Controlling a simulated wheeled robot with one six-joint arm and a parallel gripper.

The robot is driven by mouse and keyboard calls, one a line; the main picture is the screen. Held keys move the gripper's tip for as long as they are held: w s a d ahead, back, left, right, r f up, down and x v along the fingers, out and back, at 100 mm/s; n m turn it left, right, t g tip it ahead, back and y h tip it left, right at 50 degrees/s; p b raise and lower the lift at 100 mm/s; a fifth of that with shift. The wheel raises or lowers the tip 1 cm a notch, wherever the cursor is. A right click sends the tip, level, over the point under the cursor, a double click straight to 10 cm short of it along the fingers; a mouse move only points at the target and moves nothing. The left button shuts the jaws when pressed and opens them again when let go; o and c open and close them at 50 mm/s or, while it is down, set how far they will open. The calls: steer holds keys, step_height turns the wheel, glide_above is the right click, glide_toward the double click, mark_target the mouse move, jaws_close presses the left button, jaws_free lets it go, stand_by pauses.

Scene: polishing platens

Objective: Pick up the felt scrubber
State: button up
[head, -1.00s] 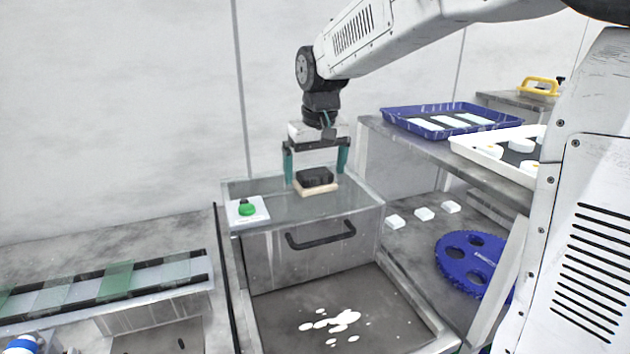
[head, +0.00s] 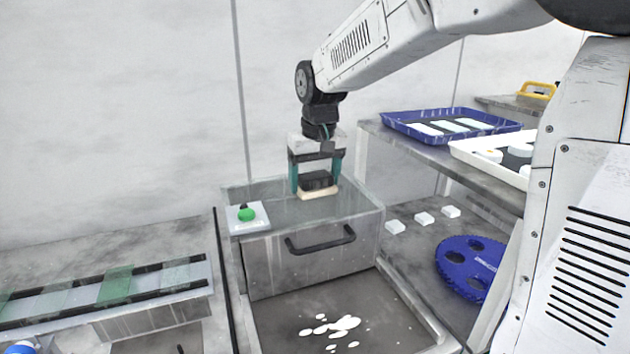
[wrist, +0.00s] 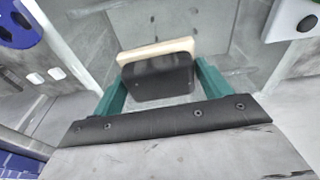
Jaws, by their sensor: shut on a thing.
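The felt scrubber (head: 318,192) has a black block on top and a pale cream pad below. It sits on the glass-topped cabinet, and I cannot tell if it is lifted at all. My gripper (head: 315,183) is over it, pointing down, with its teal fingers closed against the sides of the black block. In the wrist view the scrubber (wrist: 158,75) lies between the fingers of my gripper (wrist: 158,82), its cream pad showing beyond the black block.
The cabinet (head: 350,205) carries a green button on a white plate (head: 247,216) left of the scrubber. Below is a basin (head: 290,300) with white splashes. A blue tray (head: 450,124) and a white tray (head: 490,155) stand on the right shelf, above a blue disc (head: 468,266).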

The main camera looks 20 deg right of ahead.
mark_target(314, 174)
steer(key=shift+r, duration=0.45)
step_height(314, 174, up, 2)
steer(key=shift+r, duration=0.1)
steer(key=s+a+r, duration=0.1)
steer(key=s+a, duration=0.1)
steer(key=s, duration=1.3)
steer(key=shift+s+a+r, duration=0.25)
steer(key=shift+s+a, duration=0.1)
steer(key=shift+s, duration=0.05)
steer(key=shift+o, duration=0.9)
